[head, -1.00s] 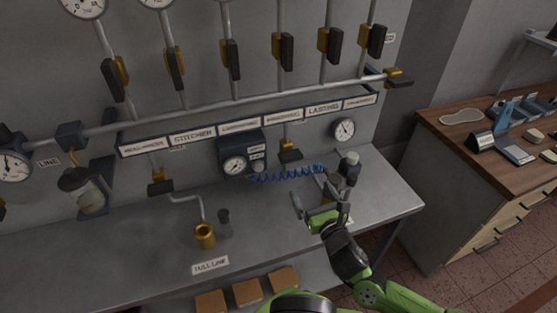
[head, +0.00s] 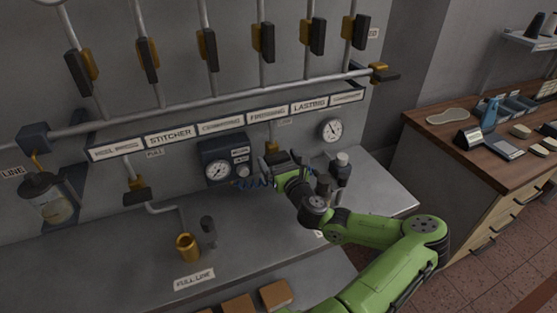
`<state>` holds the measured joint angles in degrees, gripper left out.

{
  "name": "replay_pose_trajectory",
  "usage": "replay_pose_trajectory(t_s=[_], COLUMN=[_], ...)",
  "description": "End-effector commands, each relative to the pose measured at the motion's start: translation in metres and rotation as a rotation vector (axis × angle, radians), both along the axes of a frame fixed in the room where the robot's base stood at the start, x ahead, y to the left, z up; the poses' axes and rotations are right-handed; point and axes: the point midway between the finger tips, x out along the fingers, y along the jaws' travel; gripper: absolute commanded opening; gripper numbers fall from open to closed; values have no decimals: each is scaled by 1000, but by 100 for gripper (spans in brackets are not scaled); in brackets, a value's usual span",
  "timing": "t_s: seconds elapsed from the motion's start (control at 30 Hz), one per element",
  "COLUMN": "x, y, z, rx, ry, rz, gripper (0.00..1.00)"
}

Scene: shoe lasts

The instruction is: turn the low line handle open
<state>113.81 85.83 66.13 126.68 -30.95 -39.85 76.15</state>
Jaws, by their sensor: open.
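The low line valve's brass body (head: 272,147) shows on a short pipe under the label strip, beside a small tag. Its dark handle is hidden behind my gripper (head: 268,168). My gripper is open and is at the valve, over the wall end of the bench. I cannot tell whether its fingers touch the handle or stand around it.
The full line valve (head: 137,191) is at left, above a brass cup (head: 187,247). A regulator box with a gauge (head: 218,168) stands just left of my gripper. A dark upright fitting (head: 341,168) stands to the right.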

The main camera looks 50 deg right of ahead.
Motion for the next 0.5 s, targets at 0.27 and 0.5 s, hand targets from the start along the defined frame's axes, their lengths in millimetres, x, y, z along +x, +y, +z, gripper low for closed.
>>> replay_pose_trajectory(t_s=[0.27,0.5], x=[4,4], y=[-3,-3], z=[0,0], rx=[0,0], ry=[0,1], rz=[0,0], gripper=[100,68])
